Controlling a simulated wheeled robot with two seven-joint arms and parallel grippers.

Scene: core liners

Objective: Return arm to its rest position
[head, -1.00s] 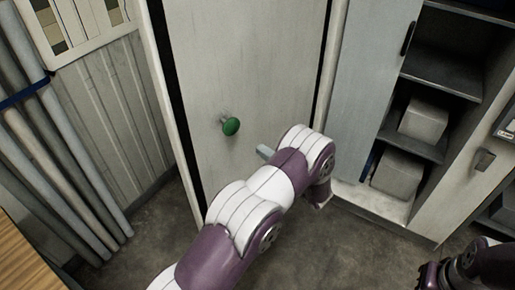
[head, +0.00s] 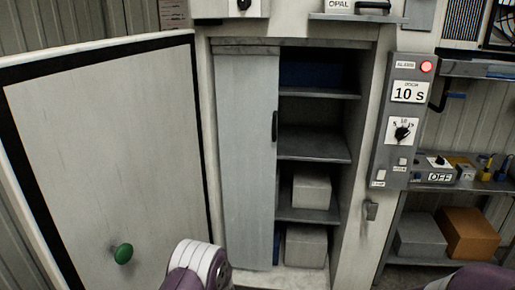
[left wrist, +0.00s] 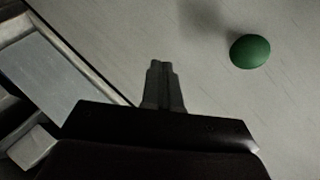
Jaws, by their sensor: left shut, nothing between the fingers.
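My left gripper (left wrist: 162,72) shows in the left wrist view with its fingers together and nothing between them. It points toward a pale door panel (left wrist: 190,40). A green round knob (left wrist: 250,51) on that panel is to the right of the fingertips and apart from them. In the head view a purple and white link of my left arm shows at the bottom centre, but its gripper is out of the picture. The door (head: 115,150) stands open at the left, with the green knob (head: 123,253) low on it. My right gripper is not seen.
A cabinet (head: 367,100) with a grey sliding door (head: 247,160) holds grey boxes (head: 311,190) on its shelves. Right of it is a control panel (head: 384,140) with a red lamp and a "10 s" sign. A shelf with an orange box (head: 467,232) stands further right.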

